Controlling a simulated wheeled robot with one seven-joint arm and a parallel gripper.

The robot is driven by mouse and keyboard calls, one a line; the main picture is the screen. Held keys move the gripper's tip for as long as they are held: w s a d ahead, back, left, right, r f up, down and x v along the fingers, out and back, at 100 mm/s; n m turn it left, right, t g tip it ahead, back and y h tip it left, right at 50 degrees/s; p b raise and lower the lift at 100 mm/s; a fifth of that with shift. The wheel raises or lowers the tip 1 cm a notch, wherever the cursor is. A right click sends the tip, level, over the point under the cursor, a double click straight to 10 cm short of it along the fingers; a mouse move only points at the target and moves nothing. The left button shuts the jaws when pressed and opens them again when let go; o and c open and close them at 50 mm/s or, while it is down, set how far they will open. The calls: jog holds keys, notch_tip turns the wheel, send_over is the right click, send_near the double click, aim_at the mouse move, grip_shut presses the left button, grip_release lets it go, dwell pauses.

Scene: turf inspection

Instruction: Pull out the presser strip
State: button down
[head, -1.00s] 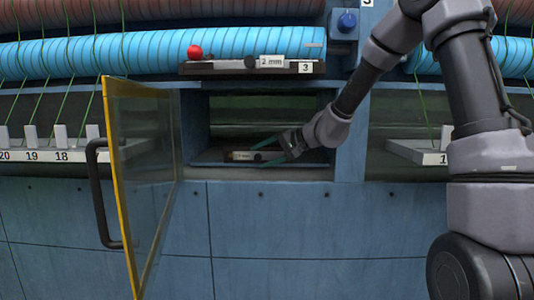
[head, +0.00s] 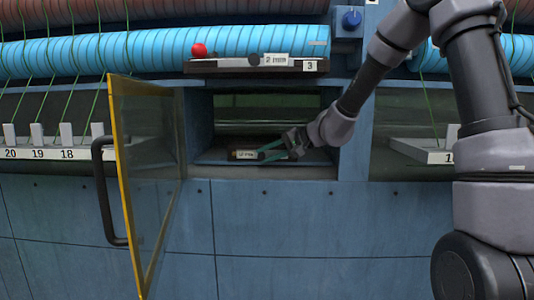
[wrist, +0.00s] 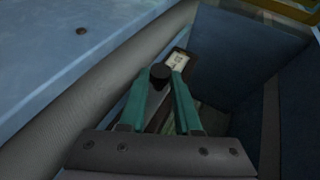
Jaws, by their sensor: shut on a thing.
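The presser strip (head: 242,155) is a dark strip with a pale label, lying inside the open compartment (head: 201,130) of the blue machine. Its label also shows in the wrist view (wrist: 179,62). My gripper (head: 263,154) reaches in from the right. In the wrist view its two teal fingers (wrist: 161,86) are shut on the strip's round black knob (wrist: 160,74), one on each side. Much of the strip's near part is hidden behind the fingers and knob.
A glass door with a yellow frame (head: 121,190) stands open at the left. Above the compartment, a similar strip with a 2 mm label (head: 285,60) and a red ball (head: 199,50) sits on a ledge. Numbered white blocks (head: 67,153) stand left. The compartment's side walls are close to my gripper.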

jog(key=shift+s+a, duration=0.1)
jog(key=shift+s, duration=2.35)
jog(key=shift+s, duration=0.1)
jog(key=s, duration=1)
jog(key=shift+a, duration=0.15)
jog(key=shift+w, duration=0.15)
dwell(0.3)
jog(key=w, duration=0.6)
jog(key=shift+w, duration=0.15)
jog(key=shift+w+d, duration=0.15)
jog(key=shift+w, duration=2.15)
jog(key=shift+w+d, duration=0.1)
jog(key=shift+w, duration=2.2)
jog(key=shift+s, duration=0.1)
